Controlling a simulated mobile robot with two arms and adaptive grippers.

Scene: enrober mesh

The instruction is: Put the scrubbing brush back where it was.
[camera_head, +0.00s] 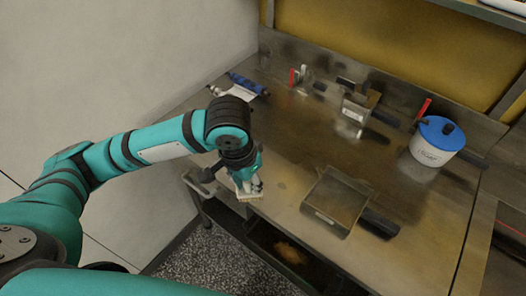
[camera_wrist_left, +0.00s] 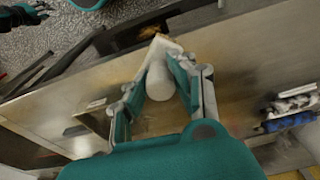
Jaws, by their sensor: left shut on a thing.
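My left gripper (camera_head: 246,182) points down at the front left edge of the metal worktable (camera_head: 290,150). It is shut on the scrubbing brush (camera_head: 249,194), a pale block with a thick rounded white handle. In the left wrist view the brush (camera_wrist_left: 159,82) sits between the two fingers of the left gripper (camera_wrist_left: 160,75), its flat head toward the table's front edge. I cannot tell whether the brush touches the tabletop. My right gripper cannot be made out in either view.
A square metal box (camera_head: 335,201) stands right of the brush, with a dark block beside it. A white tub with a blue lid (camera_head: 437,141) stands at the right. A blue roll (camera_head: 248,84) and a small metal container (camera_head: 358,106) are at the back. The tabletop's middle is clear.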

